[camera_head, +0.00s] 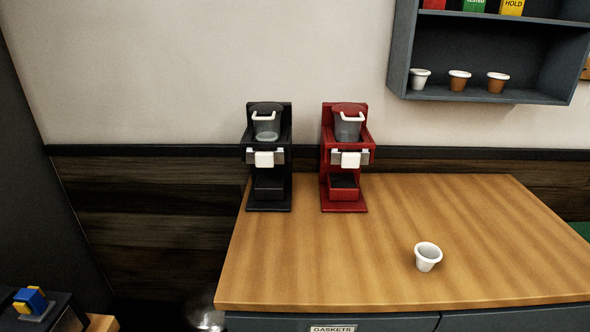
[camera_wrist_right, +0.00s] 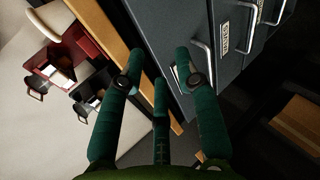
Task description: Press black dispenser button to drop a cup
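The black dispenser (camera_head: 284,135) stands at the back left of the wooden counter, against the wall. A clear container with a white handle (camera_head: 265,125) sits in its top. A white button-like block (camera_head: 264,159) shows on its front, on a grey bar. No black button can be made out. A white cup (camera_head: 428,257) stands upright on the counter, well right of and in front of the dispenser. My right gripper (camera_wrist_right: 160,62) is open, with nothing between its fingers, beside the counter's front edge and drawers. It is apart from the dispenser. My left gripper is not in view.
A red dispenser (camera_head: 361,140) stands just right of the black one. A wall shelf (camera_head: 480,97) at upper right holds three small cups. Drawers with metal handles (camera_wrist_right: 202,62) are close to my right gripper. The counter middle (camera_head: 340,255) is clear.

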